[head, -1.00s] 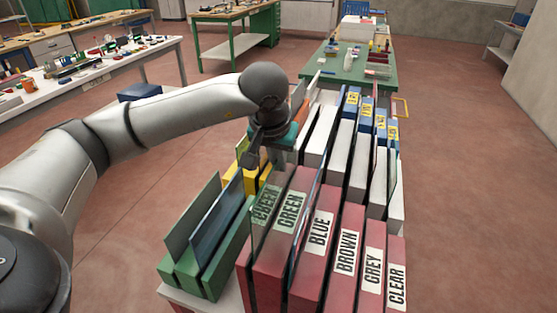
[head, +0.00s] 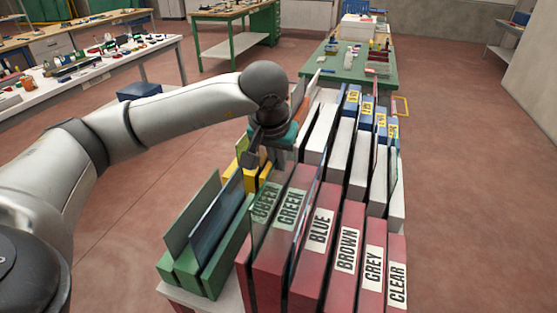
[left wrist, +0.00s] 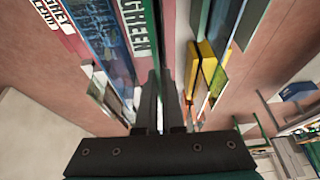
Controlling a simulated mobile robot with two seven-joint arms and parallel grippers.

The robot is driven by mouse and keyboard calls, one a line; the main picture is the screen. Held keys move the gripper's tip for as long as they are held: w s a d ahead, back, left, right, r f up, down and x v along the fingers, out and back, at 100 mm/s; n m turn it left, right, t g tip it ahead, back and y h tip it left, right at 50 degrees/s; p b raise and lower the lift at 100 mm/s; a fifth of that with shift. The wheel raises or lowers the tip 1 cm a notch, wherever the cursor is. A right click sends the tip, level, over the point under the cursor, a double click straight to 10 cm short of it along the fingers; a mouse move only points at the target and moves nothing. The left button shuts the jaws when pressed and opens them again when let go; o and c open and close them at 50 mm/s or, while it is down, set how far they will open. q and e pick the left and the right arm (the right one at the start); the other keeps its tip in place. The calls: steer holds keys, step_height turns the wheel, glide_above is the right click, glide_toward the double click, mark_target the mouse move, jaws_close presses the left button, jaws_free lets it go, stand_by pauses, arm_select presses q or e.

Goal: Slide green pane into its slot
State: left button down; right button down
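My left gripper (head: 268,150) points down into the slotted rack (head: 335,272), beside the red block labelled GREEN (head: 290,208). In the left wrist view its two dark fingers (left wrist: 165,98) lie close together, seemingly with a thin sheet edge-on between them. A thin, clear, green-tinted pane (head: 262,232) stands upright at the left part of the rack, and a GREEN label shows doubled and tinted at it. The fingertips are hidden in the head view, so I cannot tell how deep the pane sits. My right gripper is not in view.
Blocks labelled BLUE (head: 321,235), BROWN, GREY and CLEAR stand to the right, with narrow gaps. A green holder (head: 180,278) with upright panes (head: 217,210) stands at the left. Yellow holders (head: 232,170) lie behind it. A green table (head: 350,68) stands at the back.

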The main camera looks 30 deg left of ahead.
arm_select(q)
steer(key=shift+f, duration=0.1)
steer(key=c, duration=1)
jaws_free()
steer(key=shift+o, duration=0.2)
steer(key=shift+s+f, duration=0.1)
steer(key=shift+f, duration=0.05)
steer(key=v, duration=1.5)
steer(key=shift+d, duration=0.15)
